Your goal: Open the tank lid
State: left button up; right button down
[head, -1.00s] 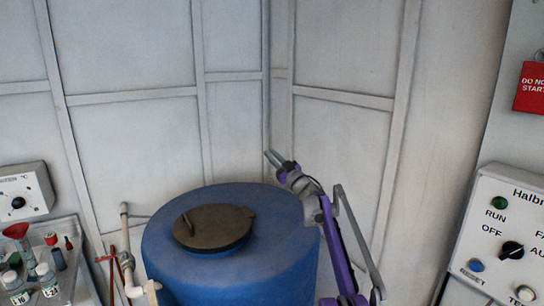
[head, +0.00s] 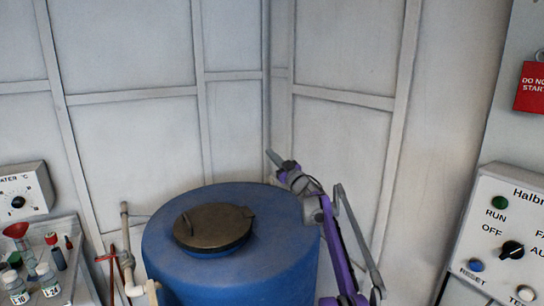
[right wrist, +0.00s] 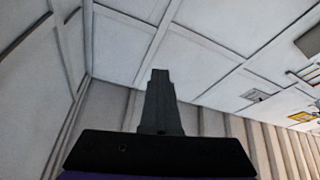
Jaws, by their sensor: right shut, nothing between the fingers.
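The blue tank (head: 240,262) stands in the lower middle of the head view, in front of the wall corner. My right gripper (head: 272,157) is shut and empty, raised above and to the right of the lid, apart from the tank. In the right wrist view the shut fingers (right wrist: 160,100) point towards bare wall panels. My left gripper is not in view.
Pipes and a red-handled valve (head: 127,260) stand just left of the tank. A tray of bottles (head: 45,278) and a dial box (head: 20,195) are at far left. A switch panel (head: 512,240) and a red sign (head: 530,87) are at right. The space above the lid is free.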

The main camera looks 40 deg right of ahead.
dwell(0.5)
jog(key=c, duration=1.2)
grip_release()
jog(key=shift+o, duration=0.2)
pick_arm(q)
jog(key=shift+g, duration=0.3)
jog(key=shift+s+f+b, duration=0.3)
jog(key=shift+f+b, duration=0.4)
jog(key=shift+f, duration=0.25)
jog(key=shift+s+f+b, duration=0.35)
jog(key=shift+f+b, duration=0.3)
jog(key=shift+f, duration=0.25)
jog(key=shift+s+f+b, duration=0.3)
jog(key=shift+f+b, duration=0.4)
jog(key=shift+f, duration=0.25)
pick_arm(e)
jog(key=v, duration=1)
jog(key=shift+s, duration=0.4)
jog(key=shift+f, duration=0.15)
